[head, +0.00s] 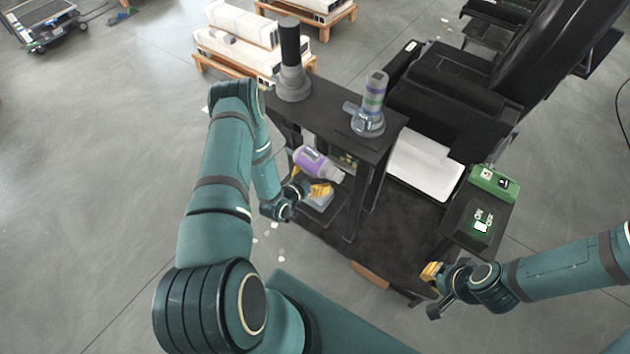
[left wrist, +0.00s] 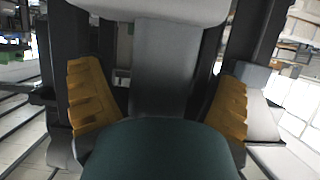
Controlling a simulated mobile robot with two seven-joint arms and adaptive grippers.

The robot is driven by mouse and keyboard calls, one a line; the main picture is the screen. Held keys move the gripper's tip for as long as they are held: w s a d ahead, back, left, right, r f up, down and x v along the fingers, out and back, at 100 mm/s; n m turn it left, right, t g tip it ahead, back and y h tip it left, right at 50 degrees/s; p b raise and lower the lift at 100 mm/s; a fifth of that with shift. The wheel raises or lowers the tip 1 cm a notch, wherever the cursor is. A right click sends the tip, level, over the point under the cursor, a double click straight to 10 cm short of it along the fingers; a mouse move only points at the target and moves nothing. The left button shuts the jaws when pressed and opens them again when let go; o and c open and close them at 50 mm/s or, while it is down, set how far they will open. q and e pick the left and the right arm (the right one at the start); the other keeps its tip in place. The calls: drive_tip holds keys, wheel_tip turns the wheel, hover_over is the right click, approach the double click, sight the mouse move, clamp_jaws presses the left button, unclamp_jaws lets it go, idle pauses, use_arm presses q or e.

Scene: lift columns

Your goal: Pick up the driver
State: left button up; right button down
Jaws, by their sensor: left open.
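A purple and pale grey object (head: 312,163), which looks like the driver, sits tilted in the dark stand below its top shelf. I cannot tell its exact shape. My left gripper (head: 308,182) is open just below and beside it, its yellow fingers apart. In the left wrist view a grey upright part (left wrist: 165,65) stands between the yellow fingers of my left gripper (left wrist: 163,100), with gaps on both sides. A pale rounded body spans the top of that view. My right gripper (head: 433,290) is open and empty, low at the right, away from the stand.
On the stand's top shelf (head: 335,125) are a grey piece with a black upright (head: 291,60) and a clear banded piece (head: 371,105). The stand's posts are close around my left gripper. A green box (head: 480,218) is at the right. Open floor lies left.

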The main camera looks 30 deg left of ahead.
use_arm(q)
drive_tip(key=c, duration=1.3)
drive_tip(key=shift+r, duration=0.1)
drive_tip(key=shift+c, duration=0.3)
